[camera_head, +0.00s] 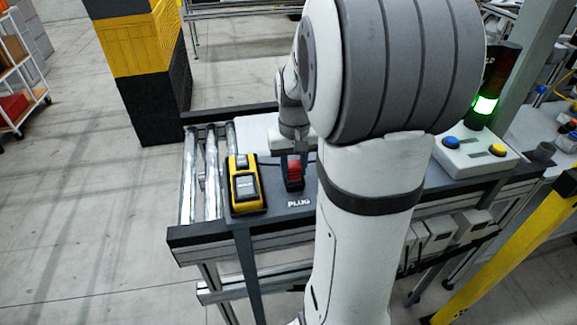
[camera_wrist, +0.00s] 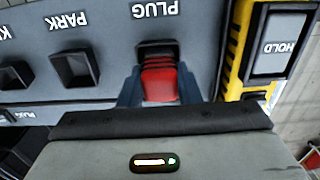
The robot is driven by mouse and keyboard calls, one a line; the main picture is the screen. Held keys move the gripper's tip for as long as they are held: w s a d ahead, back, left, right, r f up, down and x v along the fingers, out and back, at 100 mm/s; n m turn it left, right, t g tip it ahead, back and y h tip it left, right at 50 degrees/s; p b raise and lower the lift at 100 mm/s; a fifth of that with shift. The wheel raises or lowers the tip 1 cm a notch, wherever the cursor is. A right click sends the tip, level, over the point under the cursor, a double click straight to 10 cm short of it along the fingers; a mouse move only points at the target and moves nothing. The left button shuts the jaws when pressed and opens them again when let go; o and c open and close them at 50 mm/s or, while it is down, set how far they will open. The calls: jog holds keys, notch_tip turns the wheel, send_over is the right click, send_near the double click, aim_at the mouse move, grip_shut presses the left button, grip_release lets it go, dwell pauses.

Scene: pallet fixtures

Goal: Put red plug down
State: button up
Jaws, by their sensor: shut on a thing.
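The red plug (camera_head: 294,172) is at the panel marked PLUG in the head view. In the wrist view the red plug (camera_wrist: 160,78) sits between the two dark fingers of my gripper (camera_wrist: 159,90), which is shut on it. The far end of the plug is at the dark PLUG socket (camera_wrist: 157,46); how deep it sits in the socket cannot be told. The PARK socket (camera_wrist: 75,68) beside it is empty. In the head view my arm hides much of the panel around my gripper.
A yellow and black device (camera_head: 246,186) stands left of the plug; its HOLD face (camera_wrist: 280,45) shows close by in the wrist view. Metal rollers (camera_head: 211,175) lie farther left. A button box (camera_head: 474,152) and a lit green stack light (camera_head: 486,103) stand at the right.

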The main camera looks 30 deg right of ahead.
aim_at(293, 163)
jog(key=o, duration=1)
jog(key=shift+w, duration=0.1)
notch_tip(293, 163, up, 12)
jog(key=s+a+f+n+t, duration=0.1)
jog(key=s+a+f, duration=0.1)
jog(key=s+a, duration=0.2)
jog(key=s+a+f+n+t, duration=0.1)
jog(key=s+a+f, duration=0.2)
jog(key=s+a, duration=0.1)
jog(key=s+a+f+n+t, duration=0.1)
jog(key=s+a+f, duration=0.1)
jog(key=s+a, duration=0.2)
jog(key=shift+s+a+f, duration=0.2)
jog(key=shift+a, duration=0.45)
jog(key=shift+s, duration=0.1)
